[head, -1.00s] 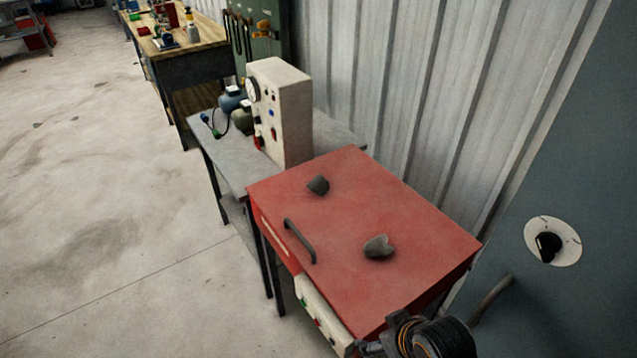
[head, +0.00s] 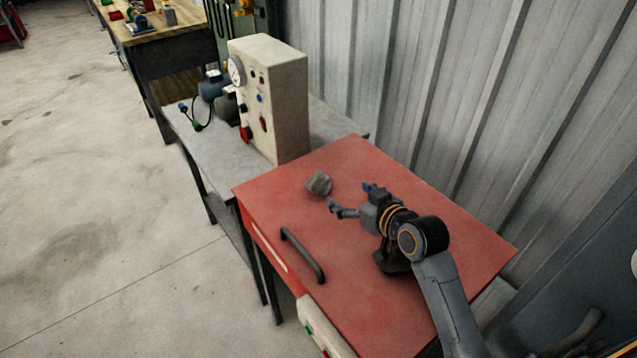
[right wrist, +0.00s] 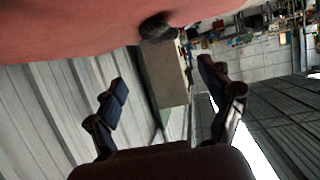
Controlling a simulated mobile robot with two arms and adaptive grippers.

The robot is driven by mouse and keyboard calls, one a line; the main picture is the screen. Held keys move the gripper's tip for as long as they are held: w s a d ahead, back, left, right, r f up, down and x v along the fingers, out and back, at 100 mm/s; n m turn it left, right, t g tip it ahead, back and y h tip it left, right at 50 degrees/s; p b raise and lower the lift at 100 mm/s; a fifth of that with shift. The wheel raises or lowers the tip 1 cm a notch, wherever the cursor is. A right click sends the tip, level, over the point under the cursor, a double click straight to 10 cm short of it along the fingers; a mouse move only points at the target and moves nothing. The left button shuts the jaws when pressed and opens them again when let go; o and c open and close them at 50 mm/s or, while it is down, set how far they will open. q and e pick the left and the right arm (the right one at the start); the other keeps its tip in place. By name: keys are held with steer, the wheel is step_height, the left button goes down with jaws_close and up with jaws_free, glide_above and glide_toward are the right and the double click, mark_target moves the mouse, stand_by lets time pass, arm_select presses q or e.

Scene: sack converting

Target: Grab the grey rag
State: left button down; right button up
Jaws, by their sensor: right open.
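A crumpled grey lump (head: 318,183), which looks like the grey rag, lies on the red cabinet top (head: 300,215) toward its far left edge. It shows as a dark lump in the right wrist view (right wrist: 157,27). My right gripper (head: 350,197) is open and empty, low over the cabinet top. Its fingertips point at the lump from the right, close to it; I cannot tell whether they touch it. The wrist view (right wrist: 162,78) shows both fingers spread apart with nothing between them. A second grey lump seen earlier is largely or wholly hidden behind my right arm. My left gripper is out of view.
A dark handle (head: 302,255) stands up at the cabinet's front edge. A beige control box (head: 270,98) with a gauge stands on the grey table (head: 185,125) beyond the lump. A corrugated metal wall (head: 430,80) runs behind. The floor at left is clear.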

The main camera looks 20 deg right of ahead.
glide_toward(320, 178)
steer(key=shift+x, duration=0.95)
steer(key=shift+w+f+p, duration=0.3)
steer(key=shift+w, duration=0.2)
steer(key=p+x, duration=0.1)
steer(key=x, duration=0.2)
steer(key=shift+w+a, duration=0.15)
steer(key=shift+a, duration=0.05)
steer(key=shift+w+a+f, duration=0.1)
steer(key=shift+w+f, duration=0.15)
steer(key=shift+w, duration=0.3)
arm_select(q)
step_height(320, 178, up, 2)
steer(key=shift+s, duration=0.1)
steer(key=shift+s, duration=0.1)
arm_select(e)
steer(key=c, duration=1.2)
